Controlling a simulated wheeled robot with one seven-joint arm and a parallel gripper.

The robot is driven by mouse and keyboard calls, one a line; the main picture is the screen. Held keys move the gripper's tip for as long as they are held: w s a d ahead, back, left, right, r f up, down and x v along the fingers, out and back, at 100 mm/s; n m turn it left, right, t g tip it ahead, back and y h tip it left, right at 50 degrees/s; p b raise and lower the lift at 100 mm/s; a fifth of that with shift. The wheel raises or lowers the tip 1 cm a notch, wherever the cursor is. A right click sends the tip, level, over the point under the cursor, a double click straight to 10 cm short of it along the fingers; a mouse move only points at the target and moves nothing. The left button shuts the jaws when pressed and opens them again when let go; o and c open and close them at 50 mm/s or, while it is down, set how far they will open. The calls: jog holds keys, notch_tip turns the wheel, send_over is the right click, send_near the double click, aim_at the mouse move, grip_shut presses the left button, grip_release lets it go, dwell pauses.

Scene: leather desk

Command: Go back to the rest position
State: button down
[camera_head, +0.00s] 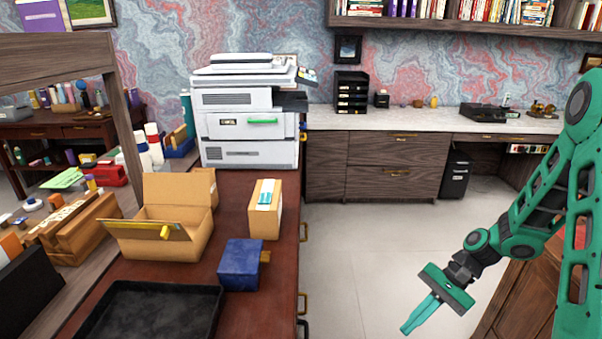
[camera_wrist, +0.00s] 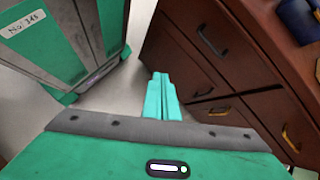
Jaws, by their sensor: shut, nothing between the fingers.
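My gripper (camera_head: 422,314) hangs at the lower right of the head view, over the open floor to the right of the brown desk (camera_head: 262,318). Its green fingers point down and to the left and are together with nothing between them. In the wrist view my gripper (camera_wrist: 161,82) shows its fingers closed side by side at the middle. The desk's drawer front (camera_wrist: 205,62) is beyond and to the right of the fingers, apart from them.
On the desk stand an open cardboard box (camera_head: 158,246), a smaller carton (camera_head: 272,222), a blue box (camera_head: 238,270), a black tray (camera_head: 120,326) and a white printer (camera_head: 250,112). Drawer handles jut from the desk's right side. Pale floor (camera_head: 365,270) is clear between desk and arm.

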jog(key=s+d+r+n+t+h, duration=0.1)
jog(key=s+d+r+h, duration=0.2)
jog(key=s+d+r, duration=0.3)
jog(key=s+d+r+n+t+h, duration=0.2)
jog(key=s+d+r+h, duration=0.2)
jog(key=s+r, duration=0.9)
jog(key=d+r, duration=0.2)
jog(key=d, duration=0.1)
jog(key=shift+s+d+n+h, duration=0.2)
jog(key=shift+d+n+h, duration=0.1)
